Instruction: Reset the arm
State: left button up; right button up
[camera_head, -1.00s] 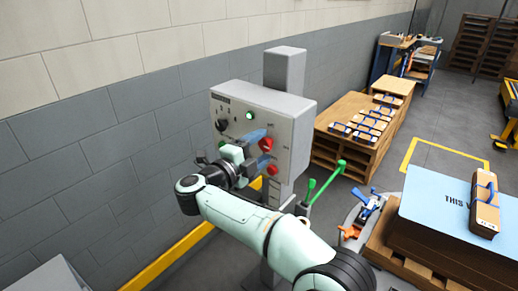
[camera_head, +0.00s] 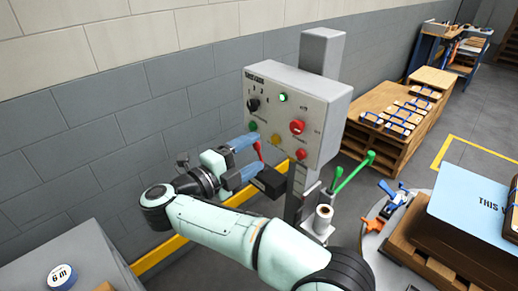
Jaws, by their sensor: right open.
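My right gripper (camera_head: 254,157) is open, with its two blue fingers apart, just in front of and below the left part of a grey control panel (camera_head: 320,103). The panel has a black knob (camera_head: 253,105), a lit green lamp (camera_head: 283,97), a large red button (camera_head: 297,127), and smaller green, yellow and red buttons along its lower edge. A small red part shows by the fingers; I cannot tell what it belongs to. No object is seen held. My left gripper is not in view.
The panel stands on a grey post (camera_head: 320,50) beside a grey block wall. Two green-tipped levers (camera_head: 352,171) and a white roll (camera_head: 323,217) are right of the post. A wooden bench (camera_head: 384,125) with several blue-strapped blocks stands behind. A grey cabinet top (camera_head: 75,260) is at lower left.

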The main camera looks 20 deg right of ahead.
dwell(0.4)
jog(key=w+f+n+t+y+p, duration=0.25)
jog(key=w+f+n+t, duration=0.2)
jog(key=f+n, duration=0.4)
jog(key=w+f+n+t+y+p, duration=0.2)
jog(key=w+f+n+t+y, duration=0.3)
jog(key=f, duration=0.6)
jog(key=s+f+n+g+y+p, duration=0.1)
jog(key=s+f+n+g+y, duration=0.15)
jog(key=f, duration=0.65)
jog(key=s+f+n+g+y+p, duration=0.1)
jog(key=s+f+n+g+y, duration=0.2)
jog(key=f, duration=0.6)
jog(key=s+f+n+g+y+p, duration=0.2)
jog(key=s+f+n+g+y, duration=0.2)
jog(key=s+f, duration=0.85)
jog(key=s+a+f+n+g+y+p, duration=0.1)
jog(key=s+g, duration=0.3)
jog(key=s, duration=0.7)
jog(key=s+a+f+n+g+y+p, duration=0.1)
jog(key=s+a+g+y, duration=0.1)
jog(key=s, duration=1)
jog(key=shift+s+a+g, duration=0.2)
jog(key=shift+a+g, duration=0.25)
jog(key=shift+g, duration=0.45)
